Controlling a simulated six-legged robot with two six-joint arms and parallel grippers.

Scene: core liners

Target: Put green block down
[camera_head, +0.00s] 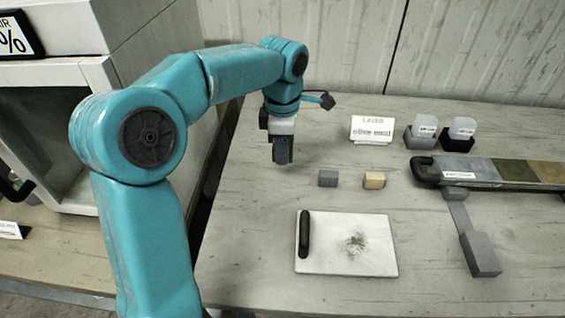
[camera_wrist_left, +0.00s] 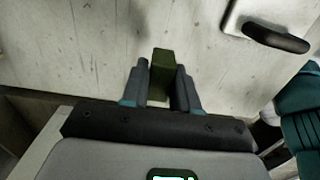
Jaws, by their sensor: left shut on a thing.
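The green block (camera_wrist_left: 162,62) is dark olive green and sits between the fingers of my left gripper (camera_wrist_left: 160,85) in the left wrist view. The fingers are shut on it, and part of the block sticks out past their tips. Whether the block touches the table I cannot tell. My right gripper is not in view.
A grey block (camera_head: 328,178) and a tan block (camera_head: 374,180) stand right of the gripper. A white board (camera_head: 340,262) with a black handle (camera_head: 304,234) lies in front. A sign (camera_head: 371,130), two small containers (camera_head: 421,131) (camera_head: 458,134) and a long tray (camera_head: 430,172) are farther right.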

